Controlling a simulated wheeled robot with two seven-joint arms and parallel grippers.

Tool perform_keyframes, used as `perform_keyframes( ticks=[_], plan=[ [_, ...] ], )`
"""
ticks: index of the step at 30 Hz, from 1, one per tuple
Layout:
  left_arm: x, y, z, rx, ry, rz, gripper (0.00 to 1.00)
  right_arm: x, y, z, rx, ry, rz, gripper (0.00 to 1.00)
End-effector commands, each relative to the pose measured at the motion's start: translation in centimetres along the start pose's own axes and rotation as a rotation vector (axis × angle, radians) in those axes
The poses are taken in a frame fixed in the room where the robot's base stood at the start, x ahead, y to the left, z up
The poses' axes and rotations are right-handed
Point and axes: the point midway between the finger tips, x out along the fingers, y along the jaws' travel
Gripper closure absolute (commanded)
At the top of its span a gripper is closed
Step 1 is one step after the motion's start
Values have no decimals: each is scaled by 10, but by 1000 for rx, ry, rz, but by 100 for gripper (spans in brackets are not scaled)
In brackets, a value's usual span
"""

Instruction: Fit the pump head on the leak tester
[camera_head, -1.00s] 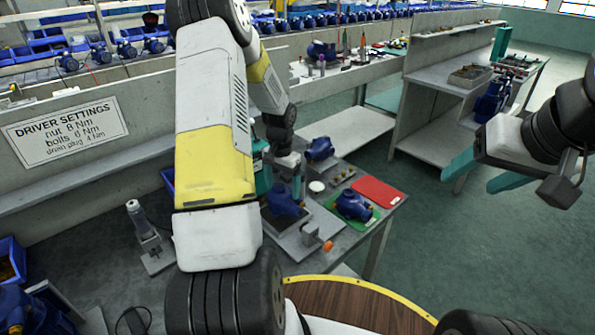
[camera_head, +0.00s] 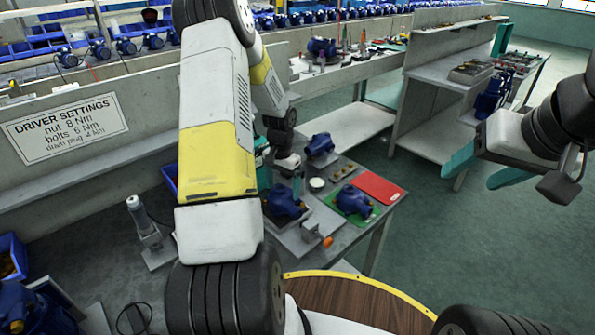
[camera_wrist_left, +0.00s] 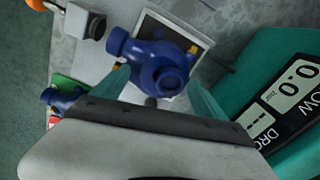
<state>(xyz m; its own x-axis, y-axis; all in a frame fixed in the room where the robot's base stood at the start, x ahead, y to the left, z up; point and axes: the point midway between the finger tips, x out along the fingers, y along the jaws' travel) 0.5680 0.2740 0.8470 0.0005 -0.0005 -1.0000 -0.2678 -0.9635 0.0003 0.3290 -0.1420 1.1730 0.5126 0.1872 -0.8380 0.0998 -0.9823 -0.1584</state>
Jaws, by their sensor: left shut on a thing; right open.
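A blue pump head (camera_head: 283,203) is at the leak tester, a grey base plate (camera_head: 300,243) with an orange knob (camera_head: 328,242). My left gripper (camera_head: 288,180) is shut on the pump head from above. The left wrist view shows the pump head (camera_wrist_left: 160,65) between the teal fingers, over a dark light-rimmed pad (camera_wrist_left: 200,42). I cannot tell whether it touches the pad. The tester's teal display box (camera_wrist_left: 268,75) stands beside it, reading 0.0; my arm mostly hides it in the head view. My right gripper (camera_head: 485,168) is open and empty, away at the right.
Another blue pump (camera_head: 353,200) sits on a green mat beside a red mat (camera_head: 378,187). A further blue pump (camera_head: 320,145) stands behind. A driver on a stand (camera_head: 145,228) is at the left. The floor at right is open.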

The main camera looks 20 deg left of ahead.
Motion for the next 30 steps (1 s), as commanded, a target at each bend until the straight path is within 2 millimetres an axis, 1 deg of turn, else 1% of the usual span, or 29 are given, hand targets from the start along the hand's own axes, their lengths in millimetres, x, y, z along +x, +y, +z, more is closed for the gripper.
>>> perform_keyframes(
  ticks=[17,18,19,20,30],
  plan=[
    [12,0,0,0,0,-1,69,0,0,0,0,0,0,39],
    [11,0,0,0,1,-1,9,0,0,0,0,0,0,39],
    [11,0,0,0,1,-1,4,0,0,0,0,0,0,39],
    [11,0,0,0,1,-1,0,0,0,0,0,0,0,39],
    [12,0,0,0,-1,0,0,0,0,0,0,0,0,39]
  ],
)
